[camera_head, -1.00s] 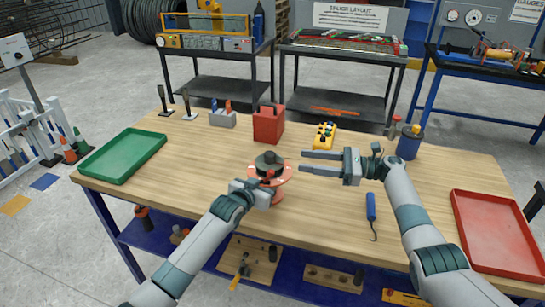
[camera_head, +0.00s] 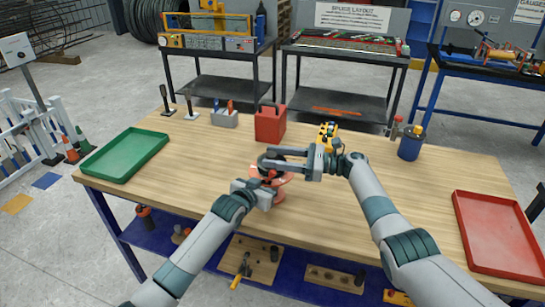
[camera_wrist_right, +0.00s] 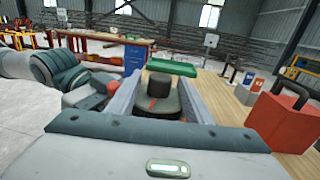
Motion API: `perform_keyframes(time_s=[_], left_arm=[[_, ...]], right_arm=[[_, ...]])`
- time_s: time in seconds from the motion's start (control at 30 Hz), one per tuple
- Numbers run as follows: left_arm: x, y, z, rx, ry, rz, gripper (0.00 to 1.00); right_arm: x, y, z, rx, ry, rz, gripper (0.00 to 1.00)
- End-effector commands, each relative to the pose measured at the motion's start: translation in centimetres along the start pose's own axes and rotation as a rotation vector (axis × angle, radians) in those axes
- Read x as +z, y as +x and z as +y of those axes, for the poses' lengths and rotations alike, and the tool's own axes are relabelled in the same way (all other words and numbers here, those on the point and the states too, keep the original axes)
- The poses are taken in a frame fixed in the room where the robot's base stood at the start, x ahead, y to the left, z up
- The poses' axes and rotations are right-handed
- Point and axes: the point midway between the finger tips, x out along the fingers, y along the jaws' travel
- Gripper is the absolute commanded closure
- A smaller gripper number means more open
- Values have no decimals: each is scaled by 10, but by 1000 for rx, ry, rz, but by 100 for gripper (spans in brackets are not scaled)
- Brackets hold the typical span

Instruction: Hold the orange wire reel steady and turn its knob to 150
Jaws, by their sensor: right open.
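The orange wire reel (camera_head: 281,194) stands on the wooden table, partly hidden by my grippers. Its dark knob (camera_wrist_right: 159,85) shows in the right wrist view, above a dark disc with a red mark. My right gripper (camera_head: 268,159) is open over the reel's top, and its two fingers lie on either side of the knob. I cannot tell whether they touch it. My left gripper (camera_head: 266,186) is at the reel's near left side. Its fingertips are hidden, so its grip is unclear. The scale on the reel is not readable.
A red toolbox (camera_head: 270,124) stands behind the reel, and a yellow device (camera_head: 327,131) is behind my right gripper. A green tray (camera_head: 126,155) is at the left, a red tray (camera_head: 497,230) at the right. A blue can (camera_head: 411,145) stands at the back right.

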Motion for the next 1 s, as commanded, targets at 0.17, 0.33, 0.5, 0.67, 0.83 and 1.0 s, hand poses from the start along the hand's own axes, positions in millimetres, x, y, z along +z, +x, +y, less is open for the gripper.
perform_keyframes(time_s=[0.17,0.33,0.5,0.67,0.83,1.0], left_arm=[[0,0,0,0,0,0,100],[0,0,0,0,-1,0,100],[0,0,0,0,-1,0,100],[0,0,0,0,-1,0,100],[0,0,0,0,0,0,100],[0,0,0,0,0,0,100]], right_arm=[[1,8,0,1,-1,0,54],[0,9,0,0,-1,0,54],[0,9,0,0,-1,0,71],[0,9,0,0,-1,0,95],[0,9,0,-6,-1,0,95],[-2,10,1,-42,0,4,95]])
